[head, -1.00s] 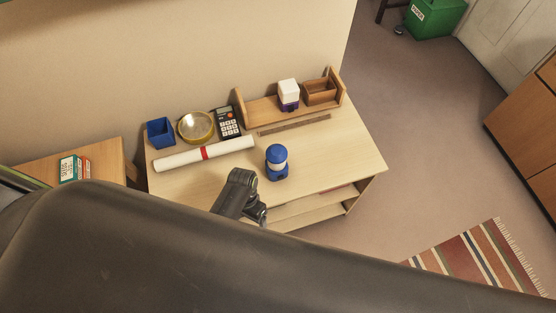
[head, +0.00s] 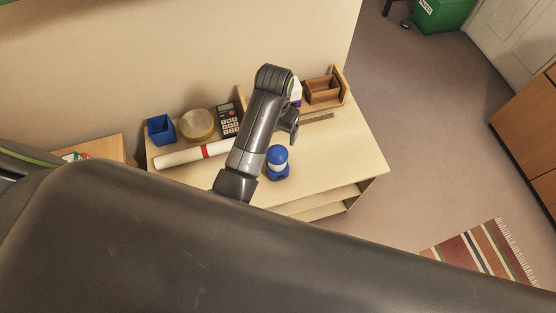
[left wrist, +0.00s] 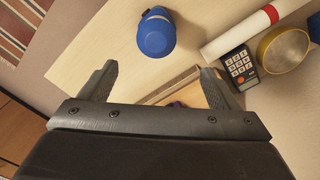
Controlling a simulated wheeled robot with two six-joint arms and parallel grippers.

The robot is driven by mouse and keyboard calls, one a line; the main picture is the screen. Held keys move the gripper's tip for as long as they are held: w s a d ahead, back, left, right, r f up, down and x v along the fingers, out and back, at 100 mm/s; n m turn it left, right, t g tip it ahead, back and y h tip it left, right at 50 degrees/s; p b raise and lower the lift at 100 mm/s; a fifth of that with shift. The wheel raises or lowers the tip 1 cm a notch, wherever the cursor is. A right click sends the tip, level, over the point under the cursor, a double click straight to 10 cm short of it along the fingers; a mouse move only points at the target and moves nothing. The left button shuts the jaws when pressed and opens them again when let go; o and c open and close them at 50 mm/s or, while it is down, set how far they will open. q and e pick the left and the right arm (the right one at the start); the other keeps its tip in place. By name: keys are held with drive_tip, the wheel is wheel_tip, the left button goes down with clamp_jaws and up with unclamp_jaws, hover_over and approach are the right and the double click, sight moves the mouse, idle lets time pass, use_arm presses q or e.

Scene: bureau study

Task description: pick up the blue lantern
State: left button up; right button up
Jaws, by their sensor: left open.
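The blue lantern (head: 277,162) stands upright on the light wood desk (head: 340,165), with a blue top, a pale middle and a blue base. In the left wrist view the lantern (left wrist: 156,34) shows from above, beyond the fingertips and apart from them. My left gripper (left wrist: 157,75) is open with nothing between its fingers. In the head view the left gripper (head: 291,127) is above the desk, just behind and to the right of the lantern, partly hidden by its own wrist. My right gripper is not in view.
A rolled white paper with a red band (head: 183,155), a calculator (head: 229,120), a round brass-rimmed dish (head: 196,125) and a blue cup (head: 160,130) lie left of the lantern. A wooden desk rack (head: 341,88) stands behind. The desk's right front is clear.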

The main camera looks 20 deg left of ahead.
sight(275, 152)
use_arm(q)
wheel_tip(275, 152, down, 10)
drive_tip(key=shift+s+f, duration=0.1)
drive_tip(key=shift+f, duration=0.1)
drive_tip(key=shift+d+f, duration=0.15)
drive_tip(key=shift+f, duration=1.2)
drive_tip(key=shift+d+f, duration=0.15)
drive_tip(key=shift+f, duration=1.15)
drive_tip(key=c, duration=1.2)
drive_tip(key=shift+r+p, duration=0.15)
drive_tip(key=shift+p, duration=0.15)
drive_tip(key=shift+c, duration=0.2)
